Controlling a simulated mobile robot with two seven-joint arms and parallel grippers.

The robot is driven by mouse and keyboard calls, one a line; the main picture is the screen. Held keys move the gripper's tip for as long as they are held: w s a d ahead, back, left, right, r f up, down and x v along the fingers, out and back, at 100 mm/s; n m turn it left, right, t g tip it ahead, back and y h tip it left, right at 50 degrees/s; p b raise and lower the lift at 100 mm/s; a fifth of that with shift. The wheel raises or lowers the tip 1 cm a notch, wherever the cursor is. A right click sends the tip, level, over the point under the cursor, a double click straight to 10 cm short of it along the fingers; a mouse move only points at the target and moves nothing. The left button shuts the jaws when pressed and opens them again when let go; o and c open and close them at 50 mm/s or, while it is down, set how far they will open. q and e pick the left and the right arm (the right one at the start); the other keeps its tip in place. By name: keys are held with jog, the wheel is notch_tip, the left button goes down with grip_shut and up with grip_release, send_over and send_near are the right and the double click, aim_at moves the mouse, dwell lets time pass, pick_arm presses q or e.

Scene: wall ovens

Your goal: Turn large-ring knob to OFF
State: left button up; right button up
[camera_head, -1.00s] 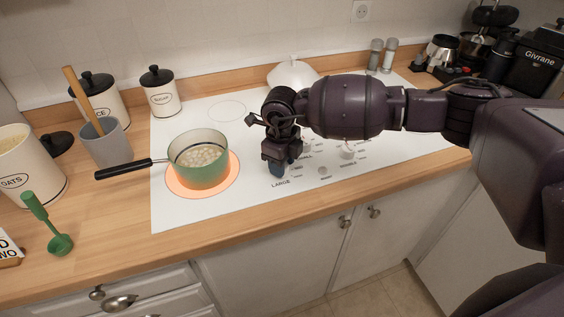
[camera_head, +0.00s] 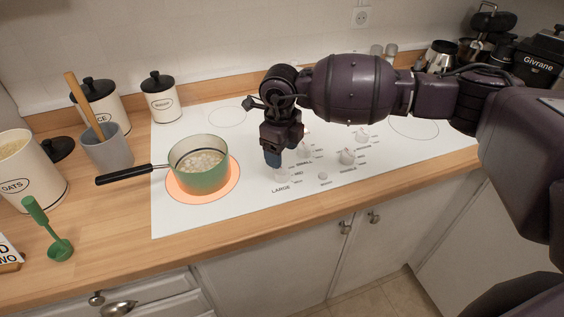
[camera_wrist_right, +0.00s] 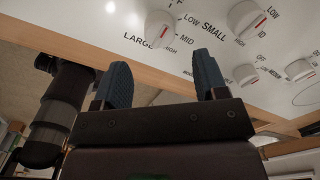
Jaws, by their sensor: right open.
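The large-ring knob (camera_head: 282,174) is a small white knob by the LARGE label near the cooktop's front edge. It also shows at the top of the right wrist view (camera_wrist_right: 159,24), with a red mark on its face; I cannot tell its exact setting. The large ring (camera_head: 231,187) glows orange under a green pot (camera_head: 203,180). My right gripper (camera_head: 272,158) is close to the knob, just behind it in the head view. In the right wrist view its blue fingers (camera_wrist_right: 163,77) are apart, with nothing between them. My left gripper is out of view.
Other white knobs (camera_head: 347,157) stand to the right on the white cooktop (camera_head: 180,220). The pot's black handle (camera_head: 128,174) points left over the wooden counter (camera_head: 110,235). Canisters and a grey utensil crock (camera_head: 108,150) stand at left.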

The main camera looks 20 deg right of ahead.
jog(key=shift+r, duration=2.35)
